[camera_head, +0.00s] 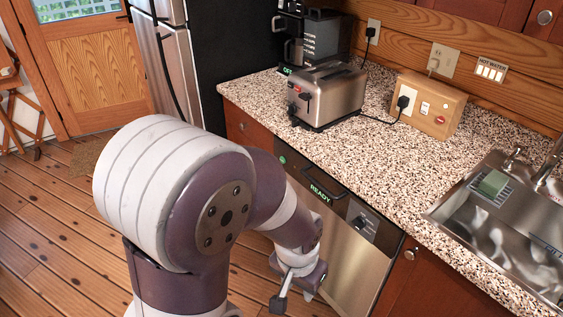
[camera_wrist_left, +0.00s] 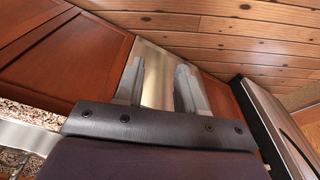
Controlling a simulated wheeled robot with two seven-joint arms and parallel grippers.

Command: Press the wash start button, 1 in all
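The dishwasher (camera_head: 345,262) has a steel door and a dark control strip at the top, under the counter. A small round green button (camera_head: 282,160) sits at the strip's left end. A display (camera_head: 320,191) on the strip reads READY, and a dark control (camera_head: 361,223) is near its right end. My left gripper (camera_head: 294,290) is low in front of the dishwasher door, below the strip and apart from the green button. In the left wrist view the left gripper (camera_wrist_left: 158,85) has its fingers apart with nothing between them. My right gripper is out of view.
The speckled counter (camera_head: 400,165) holds a toaster (camera_head: 326,95), a coffee maker (camera_head: 312,38) and a wooden switch box (camera_head: 430,104). A sink (camera_head: 500,225) is at right. A fridge (camera_head: 175,65) stands left of the counter. The plank floor (camera_head: 60,235) is open at left.

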